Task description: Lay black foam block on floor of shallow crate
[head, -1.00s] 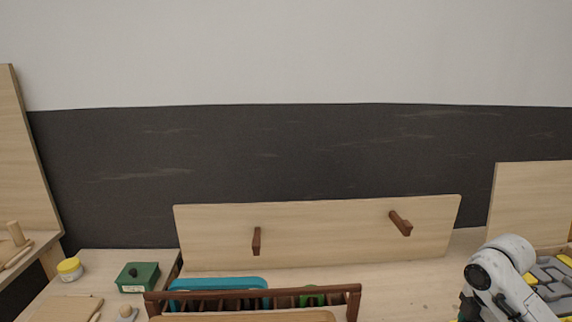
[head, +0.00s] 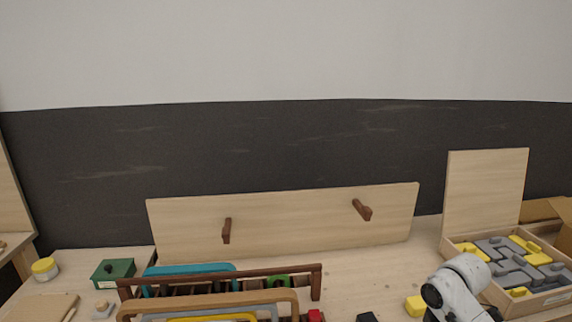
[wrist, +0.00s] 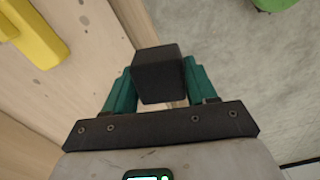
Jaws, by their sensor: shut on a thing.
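The black foam block (wrist: 160,75) is a dark cube held between the green fingers of my gripper (wrist: 159,72) in the wrist view. My gripper is shut on it, and pale wood and grey floor show beyond. In the head view my white arm is at the lower right, and the gripper end is cut off by the bottom edge. A low wooden crate (head: 535,303) at the right holds grey and yellow pieces. I cannot tell whether it is the shallow crate named in the task.
A yellow block (head: 415,306) lies on the table left of my arm; a yellow piece (wrist: 34,32) shows in the wrist view. A dark object (head: 367,317) sits at the bottom edge. A brown slatted rack (head: 220,278) stands at lower centre. A wooden board (head: 290,222) stands behind.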

